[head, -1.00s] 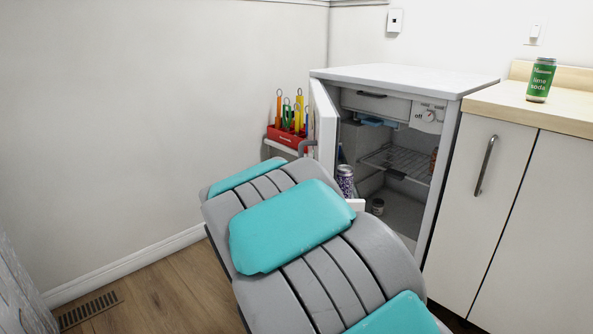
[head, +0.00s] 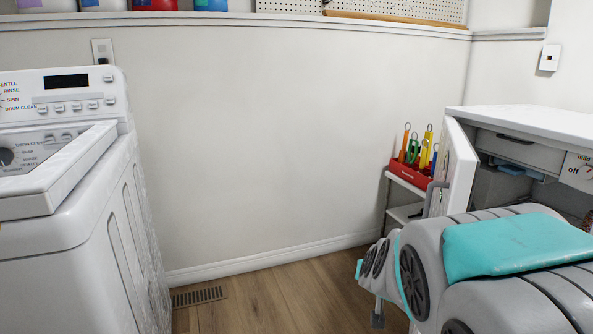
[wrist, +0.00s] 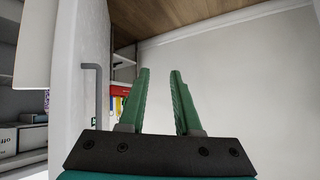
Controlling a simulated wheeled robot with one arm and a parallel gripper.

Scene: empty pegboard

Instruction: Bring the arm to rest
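My gripper (wrist: 160,88) shows in the wrist view with its two green fingers apart and nothing between them. It is open and empty, near the fridge door (wrist: 80,110), whose grey handle (wrist: 91,95) is just left of the fingers in the picture. In the head view my arm fills the lower right, bent in front of the open fridge (head: 550,118). The gripper itself cannot be made out clearly there. The wrist view looks upside down, with the wooden floor at the top.
A white washing machine (head: 75,245) stands at left. A red tool holder (head: 409,173) with several coloured tools sits on a small shelf cart beside the open fridge door (head: 455,170). A floor vent (head: 198,296) lies by the wall. The floor between washer and arm is clear.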

